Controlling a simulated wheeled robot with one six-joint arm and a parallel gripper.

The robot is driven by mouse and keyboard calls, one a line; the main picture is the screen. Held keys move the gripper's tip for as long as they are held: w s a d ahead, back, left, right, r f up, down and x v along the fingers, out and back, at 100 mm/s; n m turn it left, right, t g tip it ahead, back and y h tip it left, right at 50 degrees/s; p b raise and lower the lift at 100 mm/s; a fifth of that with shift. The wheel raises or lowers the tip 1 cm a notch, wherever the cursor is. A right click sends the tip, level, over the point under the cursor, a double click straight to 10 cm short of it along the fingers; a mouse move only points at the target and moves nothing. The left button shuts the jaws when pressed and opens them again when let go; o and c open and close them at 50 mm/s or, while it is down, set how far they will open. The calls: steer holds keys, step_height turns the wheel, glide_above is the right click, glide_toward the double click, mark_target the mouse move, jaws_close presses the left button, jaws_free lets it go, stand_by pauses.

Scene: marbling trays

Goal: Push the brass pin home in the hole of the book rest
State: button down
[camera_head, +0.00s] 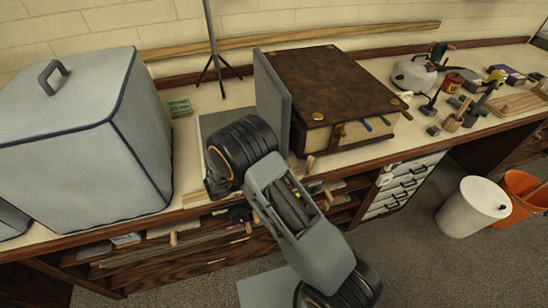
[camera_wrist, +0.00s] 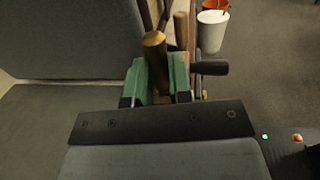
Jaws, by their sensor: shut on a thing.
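My gripper (camera_wrist: 158,84) shows in the wrist view, its green-padded fingers shut on the brass pin (camera_wrist: 154,52). The pin's round golden head stands above the fingers; its lower end is hidden between them. The grey book rest (camera_head: 271,102) shows in the head view as an upright panel with a flat plate at its left. In the wrist view its upright panel (camera_wrist: 65,40) is to the left of the fingers. I cannot see the hole or tell whether the pin touches it. In the head view my arm hides the fingers and the pin.
A thick brown book (camera_head: 335,80) lies right of the upright panel. A large grey lidded box (camera_head: 75,135) fills the bench's left end. A dark stand (camera_head: 213,55) is behind. Tools and a kettle (camera_head: 412,75) are at the right. A white bin (camera_head: 470,208) stands on the floor.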

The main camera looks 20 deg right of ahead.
steer(key=shift+f, duration=0.4)
steer(key=c, duration=0.9)
jaws_free()
steer(key=shift+c, duration=0.2)
steer(key=a, duration=0.4)
steer(key=s+a+b, duration=0.1)
steer(key=a, duration=0.4)
steer(key=s+a+b, duration=0.1)
steer(key=a, duration=0.3)
steer(key=shift+s+a+f, duration=0.15)
steer(key=shift+s+a, duration=0.05)
steer(key=shift+a, duration=0.15)
steer(key=s+d+r+m+y+p, duration=0.3)
steer(key=s+d+r+m+y, duration=1.1)
steer(key=m+y, duration=0.4)
steer(key=shift+s+d+r+m, duration=0.2)
steer(key=shift+d+r+m, duration=0.35)
steer(key=shift+r+m, duration=0.35)
